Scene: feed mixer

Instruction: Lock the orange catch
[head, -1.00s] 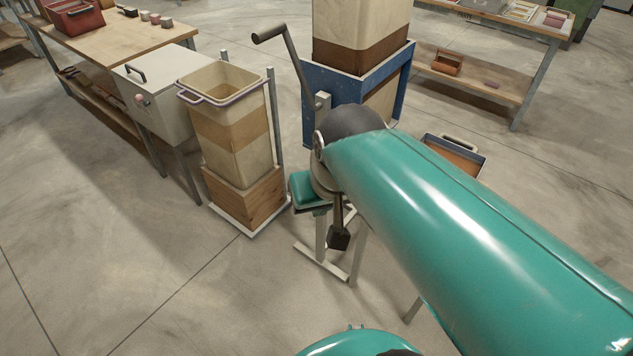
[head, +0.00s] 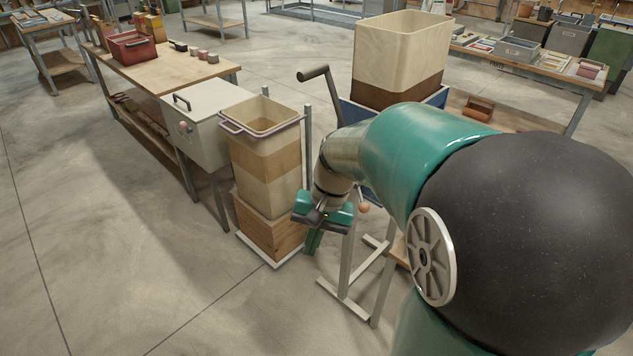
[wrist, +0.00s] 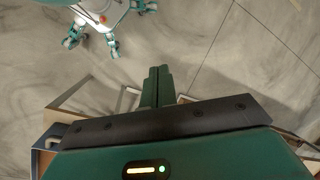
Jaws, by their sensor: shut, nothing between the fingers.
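A small orange knob (head: 364,206) shows just right of my gripper, on the near side of the blue-framed stand (head: 345,112). It may be part of the orange catch; my arm hides most of what is around it, so its position cannot be read. My gripper (head: 312,241) points downward in front of the stand, left of the knob and apart from it in the picture. Its green fingers are together and empty, as the wrist view (wrist: 158,86) also shows. No catch is clear in the wrist view.
A tall bin (head: 262,150) stands on a wooden block close left of my gripper. A crank handle (head: 313,73) rises behind the gripper. A white lidded box (head: 208,110) adjoins the workbench (head: 165,70). A pale hopper (head: 400,50) tops the stand. Floor at front left is clear.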

